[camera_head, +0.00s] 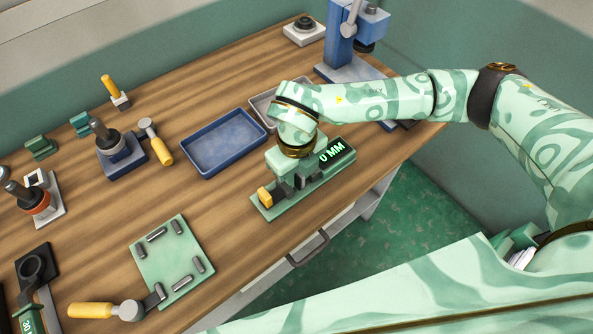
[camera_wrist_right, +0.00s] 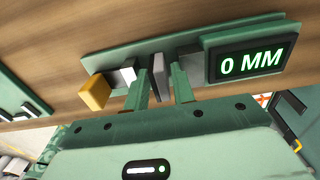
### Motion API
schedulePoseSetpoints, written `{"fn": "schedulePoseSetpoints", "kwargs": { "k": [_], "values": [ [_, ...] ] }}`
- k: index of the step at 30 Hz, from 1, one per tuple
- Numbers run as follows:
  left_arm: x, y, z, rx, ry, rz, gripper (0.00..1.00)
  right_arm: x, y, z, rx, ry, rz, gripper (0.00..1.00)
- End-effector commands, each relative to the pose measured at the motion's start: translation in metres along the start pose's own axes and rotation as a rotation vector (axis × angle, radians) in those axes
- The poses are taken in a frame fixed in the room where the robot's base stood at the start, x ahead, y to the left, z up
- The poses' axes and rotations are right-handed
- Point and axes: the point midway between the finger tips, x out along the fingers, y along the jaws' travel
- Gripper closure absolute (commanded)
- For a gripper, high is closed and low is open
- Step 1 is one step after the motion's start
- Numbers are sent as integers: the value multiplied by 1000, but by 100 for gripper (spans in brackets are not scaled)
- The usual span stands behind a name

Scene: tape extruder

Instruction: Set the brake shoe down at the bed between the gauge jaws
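The gauge (camera_head: 312,189) is a long green base near the table's front edge, with a yellow knob (camera_head: 265,197) at its left end and a lit "0 MM" display (camera_head: 337,152) at its right. My right gripper (camera_head: 296,183) points down over its middle. In the wrist view, my right gripper's green fingers (camera_wrist_right: 160,85) stand either side of a grey slab, the likely brake shoe (camera_wrist_right: 158,76). Whether they press on it is unclear, as is its contact with the bed. A pale jaw block (camera_wrist_right: 128,75) shows left of the fingers. My left gripper is not in view.
A green plate (camera_head: 171,260) with several grey pieces lies at front left. A blue tray (camera_head: 222,142) and a grey tray (camera_head: 265,104) stand behind the gauge. A blue press (camera_head: 343,45) stands at the back. Bare wood lies left of the gauge.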

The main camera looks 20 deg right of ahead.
Motion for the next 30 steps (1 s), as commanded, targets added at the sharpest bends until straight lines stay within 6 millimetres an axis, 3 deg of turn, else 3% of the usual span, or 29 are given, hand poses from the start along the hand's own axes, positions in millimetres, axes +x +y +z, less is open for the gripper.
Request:
{"fn": "schedulePoseSetpoints", "kwargs": {
  "k": [12, 18, 24, 30],
  "values": [
    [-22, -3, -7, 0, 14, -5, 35, -106, -1, 2, 1, -12, -2, 60],
    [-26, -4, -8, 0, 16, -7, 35, -145, 0, 2, 1, -8, -1, 60],
    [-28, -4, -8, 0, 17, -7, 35, -161, 0, 1, 1, -5, 0, 60],
    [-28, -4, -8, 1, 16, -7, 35, -162, 0, 1, 1, -3, 1, 60]
  ]
}}
